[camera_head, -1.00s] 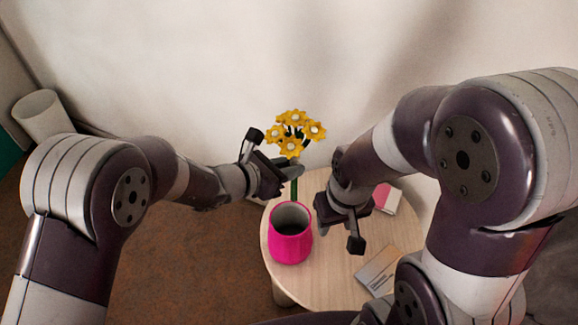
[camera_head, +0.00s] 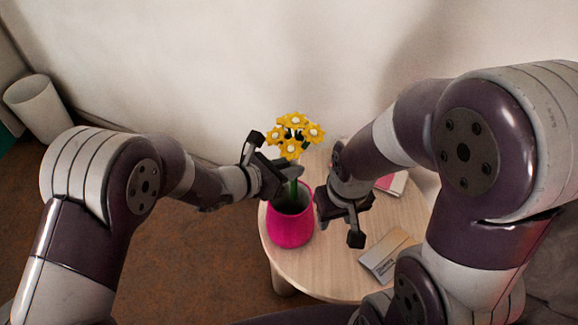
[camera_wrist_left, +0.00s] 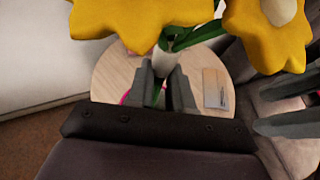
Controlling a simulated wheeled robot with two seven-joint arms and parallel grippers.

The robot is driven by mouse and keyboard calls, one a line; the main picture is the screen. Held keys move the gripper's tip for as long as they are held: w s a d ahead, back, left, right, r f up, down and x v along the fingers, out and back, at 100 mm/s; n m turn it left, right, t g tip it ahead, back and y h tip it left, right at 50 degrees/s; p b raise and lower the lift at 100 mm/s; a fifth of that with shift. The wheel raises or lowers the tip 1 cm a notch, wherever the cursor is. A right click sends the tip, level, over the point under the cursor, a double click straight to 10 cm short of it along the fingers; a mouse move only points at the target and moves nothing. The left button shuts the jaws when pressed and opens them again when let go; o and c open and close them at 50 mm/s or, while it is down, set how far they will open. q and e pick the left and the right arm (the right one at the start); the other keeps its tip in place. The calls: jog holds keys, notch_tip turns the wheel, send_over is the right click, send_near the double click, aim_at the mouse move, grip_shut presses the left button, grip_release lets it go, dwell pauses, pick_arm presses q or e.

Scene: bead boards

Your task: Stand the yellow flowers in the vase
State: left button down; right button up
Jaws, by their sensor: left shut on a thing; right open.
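The yellow flowers (camera_head: 296,132) stand upright on a green stem above the pink vase (camera_head: 289,227). My left gripper (camera_head: 291,173) is shut on the stem below the blooms. The stem runs down to the vase mouth; its lower end is hidden, so I cannot tell how deep it reaches. In the left wrist view, yellow petals (camera_wrist_left: 122,20) fill the top, the stem passes between the fingers (camera_wrist_left: 162,88), and a little pink of the vase (camera_wrist_left: 127,97) shows below. My right gripper (camera_head: 340,222) is open and empty, just right of the vase.
The round wooden table (camera_head: 318,272) carries the vase near its left edge. A grey booklet (camera_head: 387,256) lies at the right, and a pink and white item (camera_head: 393,183) lies behind my right arm. A white bin (camera_head: 38,107) stands on the floor, far left.

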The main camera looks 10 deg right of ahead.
pick_arm(q)
jog(key=shift+f+b, duration=3.2)
jog(key=shift+f, duration=0.4)
jog(key=c, duration=0.9)
grip_release()
jog(key=shift+c, duration=0.2)
jog(key=p, duration=0.3)
send_near(291, 186)
jog(key=v, duration=0.3)
jog(key=shift+s+a+f, duration=0.1)
jog(key=shift+a, duration=0.05)
